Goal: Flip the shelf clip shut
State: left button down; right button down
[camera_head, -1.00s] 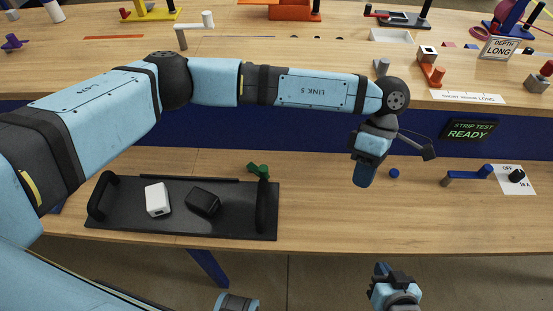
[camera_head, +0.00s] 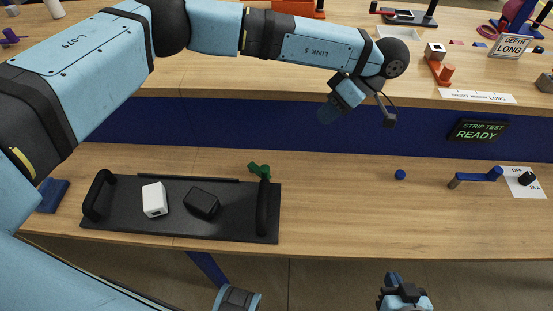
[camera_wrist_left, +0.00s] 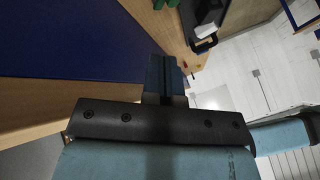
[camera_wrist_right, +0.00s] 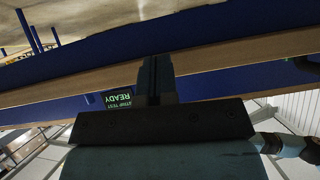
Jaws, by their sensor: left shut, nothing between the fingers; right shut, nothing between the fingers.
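A small green clip-like piece (camera_head: 260,170) stands at the back right corner of a black tray (camera_head: 150,222) on the lower shelf, beside the tray's right handle. I cannot tell for sure that it is the shelf clip, or how far it is folded. My left gripper (camera_head: 328,112) is shut and empty in front of the blue panel, above and right of the green piece and apart from it. Its closed fingers show in the left wrist view (camera_wrist_left: 166,75). My right gripper (camera_head: 393,279) is shut and empty, low in front of the shelf edge.
The tray holds a white block (camera_head: 154,199) and a black block (camera_head: 202,204). Right of it are a blue knob (camera_head: 400,174), a blue lever (camera_head: 480,178) and a black dial (camera_head: 527,178).

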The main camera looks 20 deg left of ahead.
pick_arm(q)
jog(key=b+x, duration=0.1)
jog(key=x, duration=1.8)
jog(key=shift+d+b, duration=0.1)
jog(key=shift+b, duration=0.2)
